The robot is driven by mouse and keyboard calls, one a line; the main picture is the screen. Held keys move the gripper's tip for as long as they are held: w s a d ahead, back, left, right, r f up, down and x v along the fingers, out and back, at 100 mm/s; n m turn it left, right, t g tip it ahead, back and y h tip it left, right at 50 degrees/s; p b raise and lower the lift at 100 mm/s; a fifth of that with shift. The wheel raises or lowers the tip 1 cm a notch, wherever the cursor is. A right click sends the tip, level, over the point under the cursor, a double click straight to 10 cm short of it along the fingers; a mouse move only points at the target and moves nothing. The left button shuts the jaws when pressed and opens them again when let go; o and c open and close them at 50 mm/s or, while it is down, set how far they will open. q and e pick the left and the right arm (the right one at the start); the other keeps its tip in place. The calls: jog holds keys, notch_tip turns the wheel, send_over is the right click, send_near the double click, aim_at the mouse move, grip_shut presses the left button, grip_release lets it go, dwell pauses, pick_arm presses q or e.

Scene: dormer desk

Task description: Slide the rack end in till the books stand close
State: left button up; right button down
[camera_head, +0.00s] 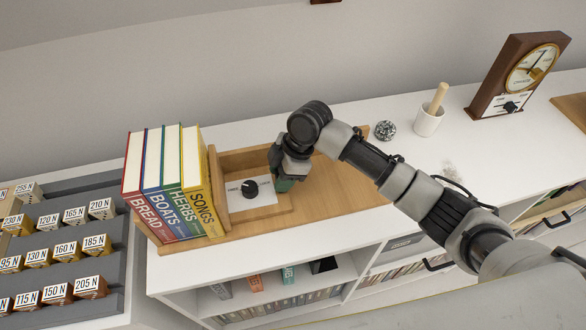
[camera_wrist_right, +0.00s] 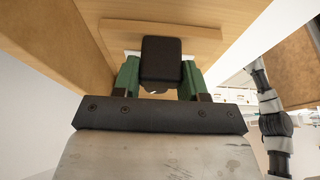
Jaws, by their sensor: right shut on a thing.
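Four books (camera_head: 168,185), titled BREAD, BOATS, HERBS and SONGS, stand side by side at the left of a wooden rack (camera_head: 340,190), leaning a little. The wooden rack end (camera_head: 214,180) stands upright just right of SONGS. Its lower part carries a white plate with a black knob (camera_head: 250,188). In the right wrist view the fingers (camera_wrist_right: 160,80) sit either side of a dark block, with wood beyond. My left gripper is out of view.
A grey stepped tray (camera_head: 75,235) with several labelled blocks is at the left. A patterned ball (camera_head: 385,130), a white cup (camera_head: 428,121) with a wooden handle and a brown clock (camera_head: 515,75) stand on the white top to the right. Shelves lie below the front edge.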

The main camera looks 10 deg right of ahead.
jog(key=c, duration=0.6)
grip_release()
jog(key=v, duration=1.1)
jog(key=shift+b, duration=0.3)
jog(key=shift+f, duration=0.1)
